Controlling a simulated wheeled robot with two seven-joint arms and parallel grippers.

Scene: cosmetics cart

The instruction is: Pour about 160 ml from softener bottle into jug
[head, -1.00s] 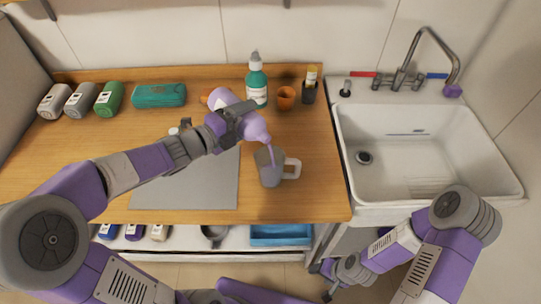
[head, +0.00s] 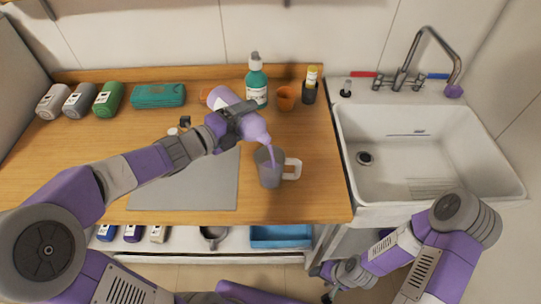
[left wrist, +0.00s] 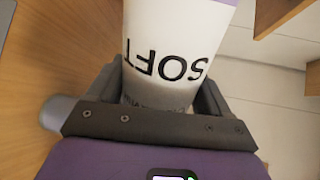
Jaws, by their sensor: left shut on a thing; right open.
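The softener bottle (head: 253,127) is lilac with a white label. My left gripper (head: 234,122) is shut on it and holds it tilted, mouth down to the right, above the jug. The label's "SOFT" lettering shows in the left wrist view (left wrist: 170,62), between the gripper's fingers (left wrist: 165,95). The grey jug (head: 270,174) stands upright on the wooden counter with its pale handle to the right. A thin lilac stream runs from the bottle's mouth into the jug. The liquid level inside cannot be made out. My right gripper (head: 322,283) is open and empty, low in front of the counter.
A grey mat (head: 190,190) lies left of the jug. A teal pump bottle (head: 256,82), an orange cup (head: 286,98) and a dark holder (head: 309,93) stand behind. Several bottles (head: 108,100) and a teal case (head: 158,95) are at the back left. A white sink (head: 430,170) is right.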

